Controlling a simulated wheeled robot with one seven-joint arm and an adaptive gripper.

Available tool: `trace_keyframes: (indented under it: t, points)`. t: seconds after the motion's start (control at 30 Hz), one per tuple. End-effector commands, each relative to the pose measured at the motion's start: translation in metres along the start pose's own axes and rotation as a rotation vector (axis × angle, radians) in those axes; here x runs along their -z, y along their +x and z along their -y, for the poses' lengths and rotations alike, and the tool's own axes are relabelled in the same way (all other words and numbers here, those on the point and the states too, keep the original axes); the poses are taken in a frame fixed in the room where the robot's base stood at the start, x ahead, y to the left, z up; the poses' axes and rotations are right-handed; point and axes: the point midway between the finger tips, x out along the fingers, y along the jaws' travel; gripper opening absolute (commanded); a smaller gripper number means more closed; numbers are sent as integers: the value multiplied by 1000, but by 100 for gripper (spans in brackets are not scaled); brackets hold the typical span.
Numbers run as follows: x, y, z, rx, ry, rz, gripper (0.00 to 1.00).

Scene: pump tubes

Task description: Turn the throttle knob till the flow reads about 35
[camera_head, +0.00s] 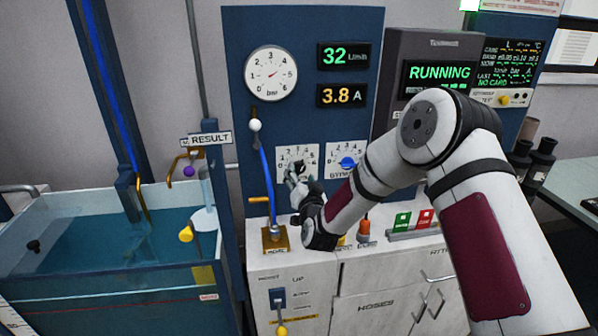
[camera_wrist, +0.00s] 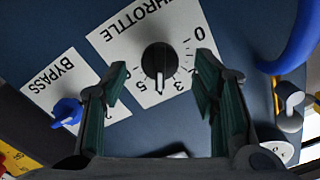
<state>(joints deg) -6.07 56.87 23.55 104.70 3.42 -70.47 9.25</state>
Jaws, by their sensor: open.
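The throttle knob (camera_wrist: 159,61) is black with a white pointer and sits on a white dial plate (camera_wrist: 118,42) marked THROTTLE, upside down in the wrist view. In the head view my gripper (camera_head: 297,176) is at the throttle plate (camera_head: 311,152) and partly hides the knob. The green flow display (camera_head: 343,56) reads 32 L/min.
A blue bypass knob (camera_head: 347,162) is right of the throttle in the head view. The current display (camera_head: 342,95) reads 3.8 A. A water tank (camera_head: 110,283) is at left.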

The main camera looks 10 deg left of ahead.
Motion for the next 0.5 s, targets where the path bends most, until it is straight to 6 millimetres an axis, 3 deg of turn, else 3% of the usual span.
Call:
trace_keyframes:
  t: [0.2,0.5]
  points:
    - [0,29,0,0,-1,-1,54]
    - [0,38,0,0,-1,1,54]
